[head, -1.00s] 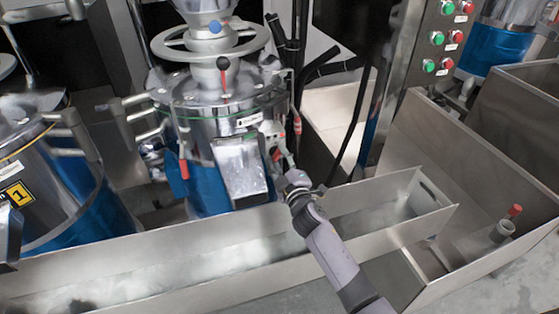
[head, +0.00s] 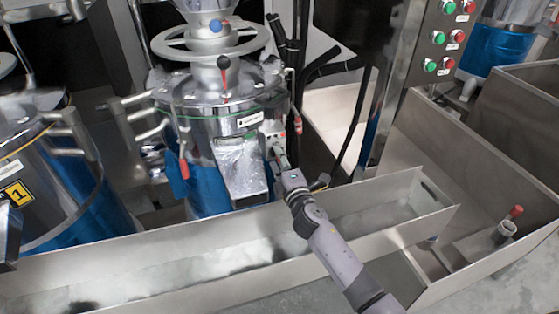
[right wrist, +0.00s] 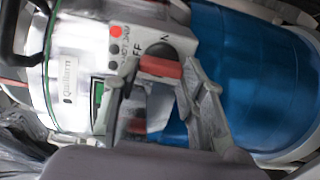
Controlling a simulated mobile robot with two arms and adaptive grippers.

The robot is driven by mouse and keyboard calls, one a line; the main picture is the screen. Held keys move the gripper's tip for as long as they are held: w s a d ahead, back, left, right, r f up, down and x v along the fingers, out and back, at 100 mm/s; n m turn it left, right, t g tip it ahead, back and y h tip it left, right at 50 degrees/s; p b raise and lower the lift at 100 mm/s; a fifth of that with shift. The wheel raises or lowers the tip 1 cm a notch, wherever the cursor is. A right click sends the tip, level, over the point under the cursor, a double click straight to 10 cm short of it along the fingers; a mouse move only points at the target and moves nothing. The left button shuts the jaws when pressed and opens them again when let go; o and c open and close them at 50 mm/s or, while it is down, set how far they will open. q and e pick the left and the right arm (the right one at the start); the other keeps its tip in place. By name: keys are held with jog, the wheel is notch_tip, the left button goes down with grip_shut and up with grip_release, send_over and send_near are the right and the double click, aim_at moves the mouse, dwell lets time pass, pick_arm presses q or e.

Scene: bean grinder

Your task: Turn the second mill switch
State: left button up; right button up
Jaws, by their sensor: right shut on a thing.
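The second mill (head: 220,105) stands in the middle of the head view, with a steel top, a sloping metal chute and a blue lower body. Its switch is a small box (right wrist: 170,48) with printed labels and a red handle (right wrist: 160,67), seen in the right wrist view. My right gripper (right wrist: 160,92) is at this box, its fingers shut on the red handle and partly covering the box. In the head view my right gripper (head: 279,152) is small and reaches the mill's side, right of the chute. My left gripper is not in view.
A long metal trough (head: 200,262) runs in front of the mills, below my right arm. Another mill (head: 50,180) marked 1 is at the left. A panel of green and red buttons (head: 443,50) and steel bins (head: 470,170) are at the right.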

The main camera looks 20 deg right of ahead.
dwell(0.3)
jog(key=o, duration=1.2)
jog(key=shift+c, duration=0.2)
jog(key=s, duration=1.2)
jog(key=shift+d, duration=0.25)
